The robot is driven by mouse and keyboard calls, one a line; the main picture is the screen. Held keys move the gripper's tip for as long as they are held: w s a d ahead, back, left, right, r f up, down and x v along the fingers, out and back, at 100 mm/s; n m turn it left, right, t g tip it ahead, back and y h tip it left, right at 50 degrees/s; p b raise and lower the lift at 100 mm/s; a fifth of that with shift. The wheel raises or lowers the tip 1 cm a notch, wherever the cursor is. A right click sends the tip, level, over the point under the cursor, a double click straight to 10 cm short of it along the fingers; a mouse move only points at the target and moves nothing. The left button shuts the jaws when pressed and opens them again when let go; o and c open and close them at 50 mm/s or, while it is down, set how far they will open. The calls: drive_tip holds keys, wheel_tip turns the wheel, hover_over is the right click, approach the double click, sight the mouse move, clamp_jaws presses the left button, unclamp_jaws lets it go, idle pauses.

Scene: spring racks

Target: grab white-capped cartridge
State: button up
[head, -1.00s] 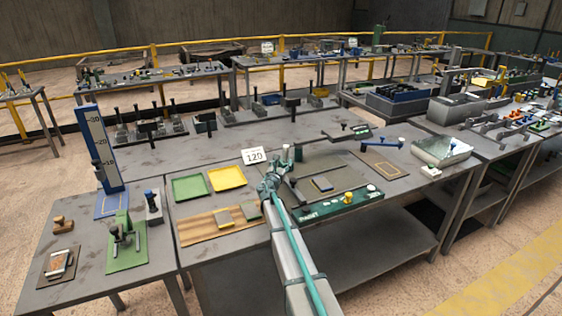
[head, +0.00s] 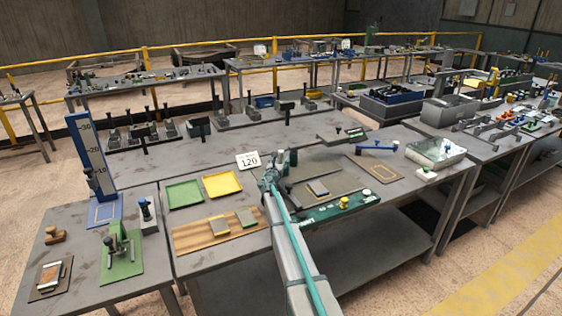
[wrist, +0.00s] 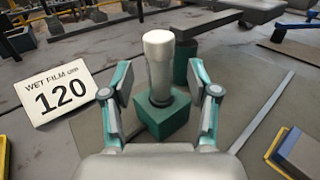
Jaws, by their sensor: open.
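The white-capped cartridge (wrist: 158,62) stands upright in the middle of the wrist view. Its pale cap tops a grey body whose foot is set in a dark green block (wrist: 163,117). My gripper (wrist: 160,82) is open, with one finger on each side of the cartridge and a visible gap on both sides. In the head view my gripper (head: 271,180) is over the middle table, beside the white "120" sign (head: 248,160). The cartridge is small and partly hidden by my gripper there.
A dark green cylinder (wrist: 184,62) stands close behind the cartridge on the right. The "WET FILM 120" card (wrist: 58,97) is near my left finger. Green (head: 184,205) and yellow (head: 222,195) trays lie left of my gripper.

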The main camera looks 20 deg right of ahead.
drive_tip(key=x, duration=0.2)
drive_tip(key=shift+w+d+p, duration=0.2)
drive_tip(key=shift+w+p, duration=0.15)
clamp_jaws()
drive_tip(key=shift+r, duration=0.1)
